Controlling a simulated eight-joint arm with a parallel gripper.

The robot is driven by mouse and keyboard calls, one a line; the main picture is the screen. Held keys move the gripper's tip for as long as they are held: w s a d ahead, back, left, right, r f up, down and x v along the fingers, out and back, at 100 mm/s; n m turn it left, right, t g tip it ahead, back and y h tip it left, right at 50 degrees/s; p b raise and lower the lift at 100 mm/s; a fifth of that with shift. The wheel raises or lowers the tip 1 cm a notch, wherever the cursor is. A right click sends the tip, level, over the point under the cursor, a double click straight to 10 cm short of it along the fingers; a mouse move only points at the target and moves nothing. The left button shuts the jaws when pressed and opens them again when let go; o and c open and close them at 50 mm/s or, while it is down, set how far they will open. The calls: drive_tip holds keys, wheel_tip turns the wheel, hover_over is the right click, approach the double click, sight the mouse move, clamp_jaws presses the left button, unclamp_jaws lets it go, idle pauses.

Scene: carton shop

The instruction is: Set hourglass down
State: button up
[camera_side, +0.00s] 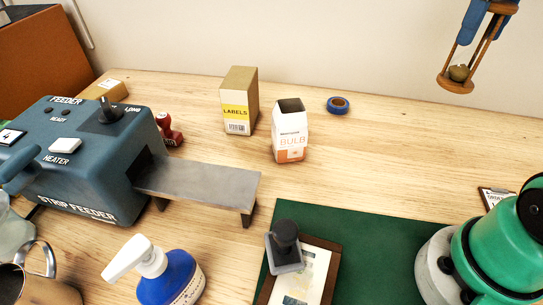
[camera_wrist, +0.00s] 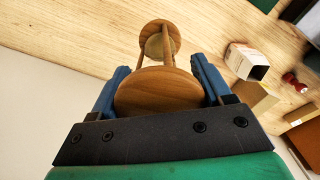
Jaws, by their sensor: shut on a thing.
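The hourglass (camera_side: 458,74) is at the upper right of the side view, with a wooden frame and sand in its lower bulb. It is held up in the air, slightly tilted, its base well above the table. My gripper (camera_side: 489,7) is shut on its upper part; only the blue fingers show there, cut off by the top edge. In the wrist view my gripper (camera_wrist: 160,88) has a blue finger on each side of the hourglass's round wooden top (camera_wrist: 158,92). The far disc shows beyond it, and the glass is mostly hidden.
A blue tape roll (camera_side: 339,105), a bulb carton (camera_side: 290,131) and a labels box (camera_side: 239,101) stand on the wooden table (camera_side: 400,150). The strip feeder (camera_side: 75,155) fills the left. The back right table is clear.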

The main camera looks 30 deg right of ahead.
drive_tip(key=w+a+f+n, duration=0.1)
drive_tip(key=w+a+f, duration=0.25)
drive_tip(key=w, duration=0.35)
drive_tip(key=w+a+f+n, duration=0.1)
drive_tip(key=w+a+f, duration=0.1)
drive_tip(key=w+f, duration=0.4)
drive_tip(key=w+a+r, duration=0.1)
drive_tip(key=a+r, duration=0.1)
drive_tip(key=a, duration=0.5)
wheel_tip(320, 180, up, 14)
drive_tip(key=s+a+r+n, duration=0.1)
drive_tip(key=s+a+n, duration=0.6)
drive_tip(key=s+a, duration=0.65)
drive_tip(key=s+a+f+n, duration=0.1)
drive_tip(key=s+a+n, duration=0.1)
drive_tip(key=s+n, duration=0.65)
drive_tip(key=shift+m, duration=0.95)
drive_tip(key=s+f, duration=0.1)
drive_tip(key=f, duration=0.7)
drive_tip(key=s+f, duration=0.1)
drive_tip(key=f, duration=0.8)
drive_tip(key=s+f, duration=0.1)
drive_tip(key=f, duration=0.7)
drive_tip(key=shift+s+d+f, duration=0.15)
drive_tip(key=shift+s+f, duration=0.05)
drive_tip(key=shift+f, duration=0.05)
